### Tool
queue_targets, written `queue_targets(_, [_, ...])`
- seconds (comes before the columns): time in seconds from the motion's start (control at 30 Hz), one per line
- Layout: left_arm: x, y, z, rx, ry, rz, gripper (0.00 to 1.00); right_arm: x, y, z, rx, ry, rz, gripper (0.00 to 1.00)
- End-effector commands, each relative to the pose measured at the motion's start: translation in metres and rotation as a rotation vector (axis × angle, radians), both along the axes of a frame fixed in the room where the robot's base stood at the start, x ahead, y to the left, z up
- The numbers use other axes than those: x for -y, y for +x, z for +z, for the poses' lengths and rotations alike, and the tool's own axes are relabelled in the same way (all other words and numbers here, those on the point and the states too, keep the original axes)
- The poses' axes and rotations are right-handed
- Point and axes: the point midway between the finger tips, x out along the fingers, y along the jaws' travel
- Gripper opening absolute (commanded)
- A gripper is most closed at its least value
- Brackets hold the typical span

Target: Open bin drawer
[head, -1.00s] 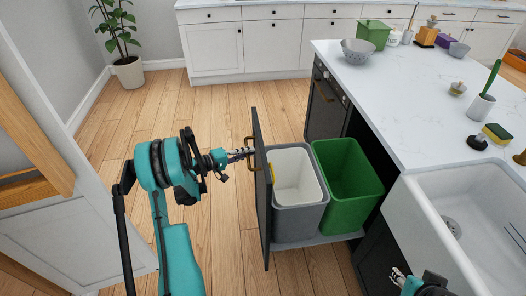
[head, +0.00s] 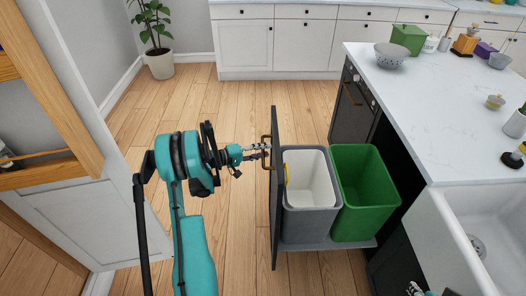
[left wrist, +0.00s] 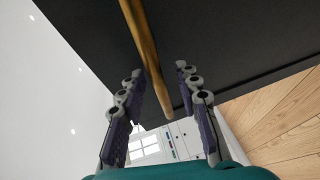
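The bin drawer stands pulled out from the island, its dark front panel (head: 275,200) seen nearly edge-on in the head view. Inside are a grey bin with a white liner (head: 308,180) and a green bin (head: 364,190). The brass handle (head: 265,153) is on the panel's left face. My left gripper (head: 260,149) is at this handle. In the left wrist view, the handle (left wrist: 146,55) runs between the spread fingers of the left gripper (left wrist: 157,88), with gaps beside it. Only a bit of my right gripper (head: 414,289) shows at the bottom edge; its state is unclear.
The island's white countertop (head: 415,100) and sink (head: 490,225) are at the right, with a dark appliance (head: 352,105) beyond the drawer. A wooden-shelved unit (head: 50,175) stands at the left. Wooden floor (head: 215,110) is free left of the panel and behind.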

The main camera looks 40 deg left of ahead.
Motion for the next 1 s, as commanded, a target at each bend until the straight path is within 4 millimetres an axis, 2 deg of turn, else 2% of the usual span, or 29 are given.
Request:
queue_targets(0.23, [-0.005,-0.007,0.002,0.0,0.0,0.002,0.33,0.0,0.0,0.0,0.0,0.0,0.0,0.4])
queue_targets(0.7, [-0.052,-0.085,0.019,0.0,0.0,0.003,0.33,0.0,0.0,0.0,0.0,0.0,0.0,0.4])
queue_targets(0.83, [-0.059,-0.097,0.021,0.0,0.0,0.001,0.33,0.0,0.0,0.0,0.0,0.0,0.0,0.4])
queue_targets(1.0, [-0.061,-0.102,0.022,0.0,0.0,0.0,0.33,0.0,0.0,0.0,0.0,0.0,0.0,0.4])
